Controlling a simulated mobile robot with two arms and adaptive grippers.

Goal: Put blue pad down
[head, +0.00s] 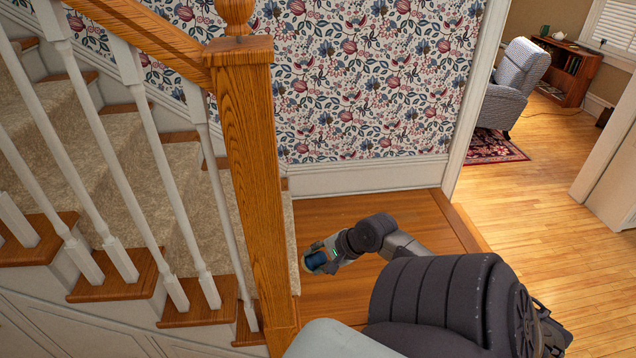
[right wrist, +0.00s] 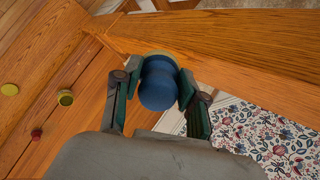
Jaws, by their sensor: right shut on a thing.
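The blue pad (head: 316,261) is a rounded blue piece at the tip of my right gripper (head: 310,256), in the lower middle of the head view. In the right wrist view the blue pad (right wrist: 158,88) sits between the two fingers of my right gripper (right wrist: 160,84), which is shut on it. A yellowish edge shows just beyond its far end; I cannot tell whether the pad touches anything there. My left gripper is not in view.
The wooden newel post (head: 252,170) and carpeted stairs (head: 140,150) stand left of the gripper. Open floor (head: 560,220) lies to the right.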

